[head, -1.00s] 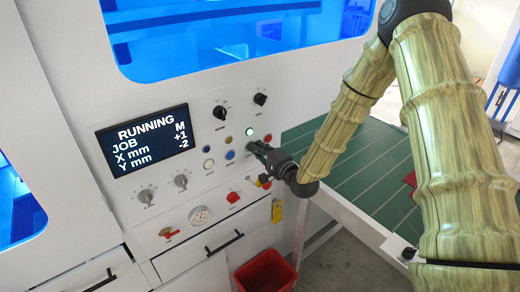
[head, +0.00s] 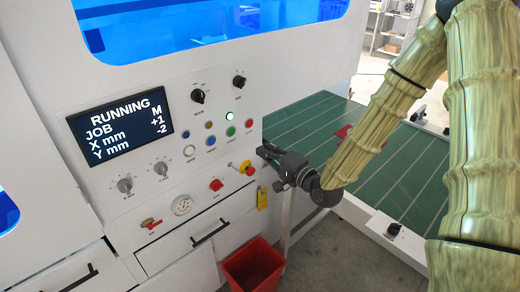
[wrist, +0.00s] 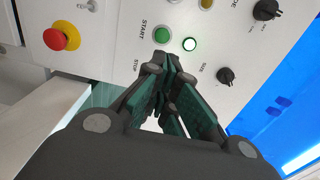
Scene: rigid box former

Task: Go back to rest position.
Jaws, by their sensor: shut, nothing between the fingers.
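My gripper (head: 266,152) is shut and empty, to the right of the control panel's buttons in the head view. In the wrist view its dark green fingers (wrist: 168,80) meet in front of the panel, with their tips below the green START button (wrist: 162,35). A lit white-green lamp (wrist: 189,44) sits beside that button; it also glows in the head view (head: 230,116). The fingertips look apart from the panel. The display (head: 121,124) reads RUNNING, JOB M, X mm +1, Y mm -2.
A red and yellow emergency stop (wrist: 62,36) is left in the wrist view. Black knobs (head: 197,96) are on the panel. A green-topped table (head: 405,165) extends right. A red bin (head: 253,268) stands on the floor below. A yellow tag (head: 262,198) hangs near the panel.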

